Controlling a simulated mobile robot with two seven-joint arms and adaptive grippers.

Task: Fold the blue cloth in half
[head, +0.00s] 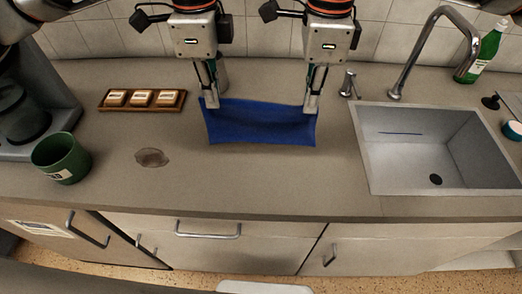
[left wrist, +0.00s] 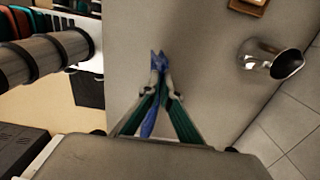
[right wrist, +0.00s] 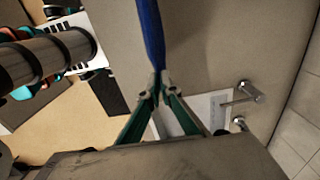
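The blue cloth (head: 262,123) hangs between my two grippers over the countertop, its top edge sagging a little in the middle. My left gripper (head: 211,103) is shut on the cloth's upper left corner; in the left wrist view its fingertips (left wrist: 159,72) pinch blue fabric. My right gripper (head: 311,105) is shut on the upper right corner; in the right wrist view the cloth (right wrist: 151,35) runs up from between its fingertips (right wrist: 160,82). The lower edge is near the counter surface; I cannot tell whether it touches.
A sink (head: 437,150) with a faucet (head: 395,92) is at the right, a green bottle (head: 484,52) behind it. A wooden tray (head: 103,104) with small blocks, a green mug (head: 61,158) and a brown stain (head: 152,157) lie left. The counter front (head: 250,190) is clear.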

